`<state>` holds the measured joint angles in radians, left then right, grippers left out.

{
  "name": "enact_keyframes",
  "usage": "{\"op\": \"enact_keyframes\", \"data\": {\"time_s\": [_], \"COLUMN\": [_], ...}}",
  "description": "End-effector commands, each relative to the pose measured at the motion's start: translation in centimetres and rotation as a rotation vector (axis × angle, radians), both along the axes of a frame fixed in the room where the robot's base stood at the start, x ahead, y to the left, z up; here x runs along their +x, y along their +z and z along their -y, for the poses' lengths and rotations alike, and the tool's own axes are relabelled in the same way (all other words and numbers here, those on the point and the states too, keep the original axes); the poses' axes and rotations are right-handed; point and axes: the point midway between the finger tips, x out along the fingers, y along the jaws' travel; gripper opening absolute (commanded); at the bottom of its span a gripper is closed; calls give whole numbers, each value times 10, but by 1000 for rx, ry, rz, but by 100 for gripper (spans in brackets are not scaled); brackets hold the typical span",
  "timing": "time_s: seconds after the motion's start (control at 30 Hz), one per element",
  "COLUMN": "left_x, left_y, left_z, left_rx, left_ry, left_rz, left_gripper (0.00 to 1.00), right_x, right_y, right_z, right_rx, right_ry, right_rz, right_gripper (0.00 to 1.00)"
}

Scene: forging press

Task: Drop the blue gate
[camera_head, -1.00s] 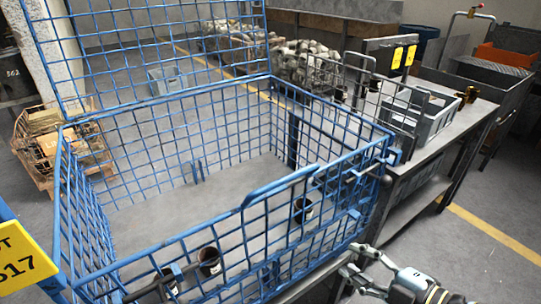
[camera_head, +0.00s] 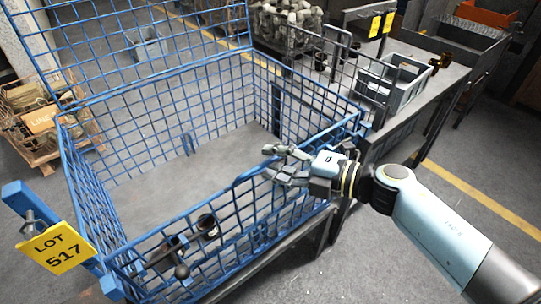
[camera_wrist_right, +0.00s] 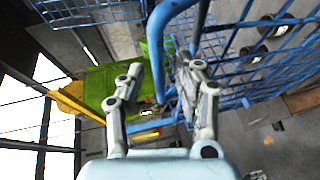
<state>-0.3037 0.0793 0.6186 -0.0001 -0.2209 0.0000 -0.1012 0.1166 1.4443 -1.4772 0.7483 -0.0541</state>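The blue mesh gate (camera_head: 222,245) forms the upright front wall of a blue wire basket. Its looped tube handle (camera_head: 243,179) rises at the top rail. My right gripper (camera_head: 272,163) is at this handle, its fingers apart. In the right wrist view, the blue handle (camera_wrist_right: 157,60) passes between the open fingers (camera_wrist_right: 160,75); I cannot tell whether they touch it. Part of the handle is hidden behind the fingers in the head view. My left gripper is out of view.
Dark cylindrical parts (camera_head: 207,223) show at the basket's front. A yellow lot tag (camera_head: 57,247) hangs at the left corner. A bench (camera_head: 440,95) with a grey bin (camera_head: 405,82) stands to the right. A pallet crate (camera_head: 40,122) is on the floor at left.

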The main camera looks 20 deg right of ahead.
Motion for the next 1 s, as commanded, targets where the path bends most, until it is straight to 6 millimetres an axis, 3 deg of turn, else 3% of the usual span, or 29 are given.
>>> {"op": "enact_keyframes", "data": {"time_s": [0.4,0.7,1.0], "left_x": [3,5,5], "left_y": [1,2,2], "left_z": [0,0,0], "left_rx": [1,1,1], "left_ry": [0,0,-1], "left_rz": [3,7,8], "left_gripper": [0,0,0], "right_x": [9,9,9], "right_y": [-2,-2,-2], "right_z": [-9,-9,-9], "right_rx": [0,0,2], "right_ry": [1,1,1], "right_rz": [0,0,0], "right_gripper": [34,0,0]}}
